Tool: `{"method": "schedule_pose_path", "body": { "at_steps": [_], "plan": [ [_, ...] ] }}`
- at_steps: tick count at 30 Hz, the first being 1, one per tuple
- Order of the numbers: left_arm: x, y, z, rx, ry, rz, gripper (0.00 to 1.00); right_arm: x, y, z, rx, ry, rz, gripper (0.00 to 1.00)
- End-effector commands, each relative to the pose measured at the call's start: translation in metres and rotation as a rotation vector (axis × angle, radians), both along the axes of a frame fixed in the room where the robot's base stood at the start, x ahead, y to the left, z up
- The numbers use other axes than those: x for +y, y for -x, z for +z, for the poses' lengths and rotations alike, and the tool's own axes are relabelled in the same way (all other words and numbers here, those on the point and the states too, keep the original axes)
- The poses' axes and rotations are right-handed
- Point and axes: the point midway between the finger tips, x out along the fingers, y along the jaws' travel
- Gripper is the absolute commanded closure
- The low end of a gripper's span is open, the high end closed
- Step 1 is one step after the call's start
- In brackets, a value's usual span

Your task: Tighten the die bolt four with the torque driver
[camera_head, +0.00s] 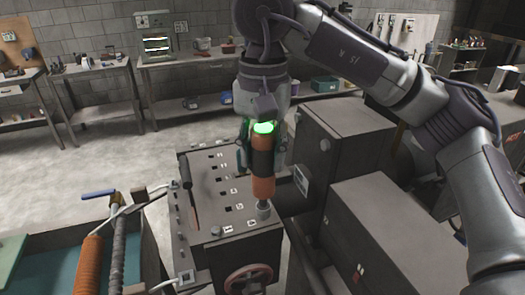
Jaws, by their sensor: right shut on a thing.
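The torque driver (263,182), with orange and black bands, stands upright in my right gripper (262,143), which is shut around its upper part below a green glow. Its lower end meets a grey round socket or bolt head (264,212) at the front right corner of the grey machine top (200,207). Whether the tip is fully seated on the bolt cannot be told. Small white number labels lie beside several dark slots on the top; the digits are too small to read surely. Another small bolt head (215,231) shows at the front edge. My left gripper is not in view.
A red handwheel (248,280) is on the machine's front. Dark grey cabinets (375,235) stand close on the right. An orange hose (90,265) and a blue-levered valve (98,194) are at lower left. Workbenches (195,57) line the back wall, with open floor before them.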

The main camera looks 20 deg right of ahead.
Motion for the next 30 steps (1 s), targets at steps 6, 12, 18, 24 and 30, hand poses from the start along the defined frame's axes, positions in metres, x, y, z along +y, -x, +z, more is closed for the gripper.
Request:
{"method": "schedule_pose_path", "body": {
  "at_steps": [6, 12, 18, 24, 30],
  "plan": [
    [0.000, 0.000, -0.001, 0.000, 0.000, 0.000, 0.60, 0.000, 0.000, 0.000, -0.002, -0.001, 0.000, 0.99],
    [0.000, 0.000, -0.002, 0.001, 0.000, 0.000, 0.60, 0.000, 0.000, -0.002, -0.002, -0.001, 0.000, 0.99],
    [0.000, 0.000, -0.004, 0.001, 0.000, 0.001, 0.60, 0.000, 0.000, -0.005, -0.002, -0.001, 0.000, 0.99],
    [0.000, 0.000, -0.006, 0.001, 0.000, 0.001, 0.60, 0.000, 0.000, -0.007, -0.002, -0.001, 0.000, 0.99],
    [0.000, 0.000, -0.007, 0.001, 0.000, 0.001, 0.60, 0.000, 0.000, -0.009, -0.002, -0.001, 0.000, 0.99]
  ]
}}
